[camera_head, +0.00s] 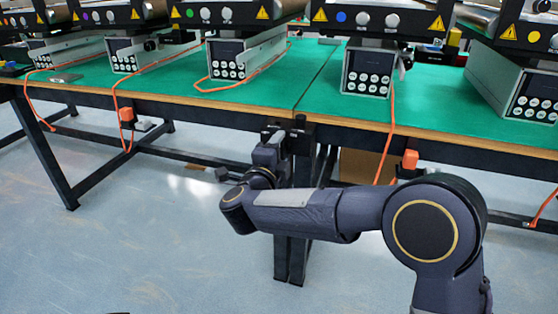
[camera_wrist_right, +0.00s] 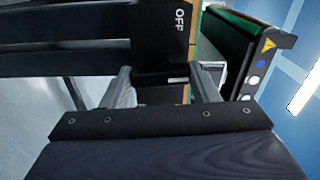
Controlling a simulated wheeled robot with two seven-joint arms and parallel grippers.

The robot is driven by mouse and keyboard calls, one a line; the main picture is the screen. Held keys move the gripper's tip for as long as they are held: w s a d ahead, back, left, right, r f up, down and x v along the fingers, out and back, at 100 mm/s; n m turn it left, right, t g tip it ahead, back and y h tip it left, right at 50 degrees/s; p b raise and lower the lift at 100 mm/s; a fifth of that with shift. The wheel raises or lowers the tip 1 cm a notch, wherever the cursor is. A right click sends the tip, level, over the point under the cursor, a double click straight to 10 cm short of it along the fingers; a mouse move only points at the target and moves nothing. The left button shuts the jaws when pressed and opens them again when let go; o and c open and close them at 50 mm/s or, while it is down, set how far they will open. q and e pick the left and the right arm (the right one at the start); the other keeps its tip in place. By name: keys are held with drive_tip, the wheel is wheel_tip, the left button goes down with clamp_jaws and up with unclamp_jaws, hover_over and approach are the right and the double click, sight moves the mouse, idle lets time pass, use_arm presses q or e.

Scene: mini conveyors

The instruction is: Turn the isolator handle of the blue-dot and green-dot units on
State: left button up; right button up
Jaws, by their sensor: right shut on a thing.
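My right gripper (camera_head: 282,145) is at the table's front edge below the blue-dot side. In the right wrist view its two grey fingers (camera_wrist_right: 162,92) are closed around a black handle (camera_wrist_right: 160,78) with a small white mark. Behind it is a black isolator plate (camera_wrist_right: 163,28) marked OFF; the handle's exact angle is hard to tell. The blue-dot unit (camera_head: 380,20) is right of centre in the head view, and its blue dot (camera_wrist_right: 262,55) shows in the wrist view. The green-dot unit (camera_head: 225,14) is left of centre. My left gripper is not in view.
Other conveyor units stand on the green tabletop (camera_head: 300,85), including a purple-dot unit (camera_head: 110,16) and a yellow-dot one. Grey control boxes (camera_head: 367,70) sit beneath them. Orange cables hang over the front edge near dark table legs (camera_head: 45,150). The floor in front is clear.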

drive_tip(key=shift+d+m+b, duration=0.1)
drive_tip(key=shift+m+b, duration=0.25)
drive_tip(key=shift+m, duration=0.15)
drive_tip(key=o, duration=1)
drive_tip(key=shift+s, duration=0.1)
drive_tip(key=p+v, duration=0.1)
drive_tip(key=v, duration=0.6)
drive_tip(key=shift+s+p, duration=0.25)
drive_tip(key=shift+p, duration=0.15)
